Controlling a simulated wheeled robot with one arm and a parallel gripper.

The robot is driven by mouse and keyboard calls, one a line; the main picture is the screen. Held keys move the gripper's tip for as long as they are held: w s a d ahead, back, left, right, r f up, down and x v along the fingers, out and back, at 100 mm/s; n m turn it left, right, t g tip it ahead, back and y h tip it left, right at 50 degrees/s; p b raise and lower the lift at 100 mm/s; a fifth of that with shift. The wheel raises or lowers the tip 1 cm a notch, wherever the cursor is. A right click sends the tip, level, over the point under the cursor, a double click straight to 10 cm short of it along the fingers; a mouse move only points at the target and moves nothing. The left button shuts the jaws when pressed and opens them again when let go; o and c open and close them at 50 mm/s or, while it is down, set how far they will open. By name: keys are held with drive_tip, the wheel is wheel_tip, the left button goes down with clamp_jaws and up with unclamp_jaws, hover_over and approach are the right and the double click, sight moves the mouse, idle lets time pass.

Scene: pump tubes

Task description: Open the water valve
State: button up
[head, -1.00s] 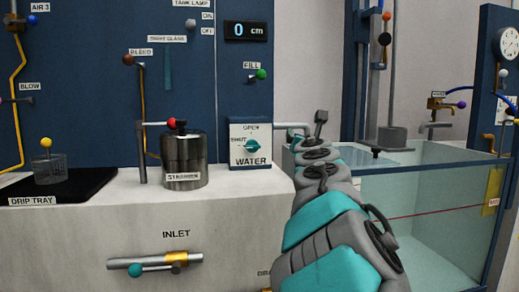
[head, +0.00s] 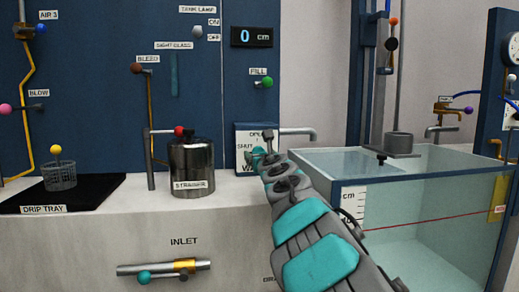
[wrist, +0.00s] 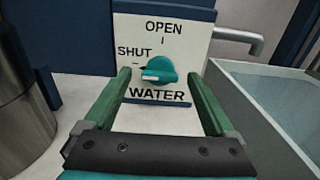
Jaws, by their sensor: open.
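The knob's pointer is toward SHUT in the wrist view. My gripper (wrist: 165,75) is open, its two green fingers reaching toward the box on either side of the knob, with nothing held. I cannot tell how far the fingertips are from the knob. In the head view my arm covers much of the valve box (head: 243,134), and the knob is largely hidden.
A spout (head: 298,133) sticks out on the right over a glass tank (head: 440,172). A drip tray (head: 92,188) lies far left. An inlet valve (head: 165,268) is on the lower front.

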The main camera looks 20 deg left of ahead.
drive_tip(key=shift+p+x, duration=0.55)
drive_tip(key=shift+x, duration=0.4)
drive_tip(key=shift+w+a, duration=0.2)
drive_tip(key=shift+w, duration=0.15)
drive_tip(key=c, duration=1.4)
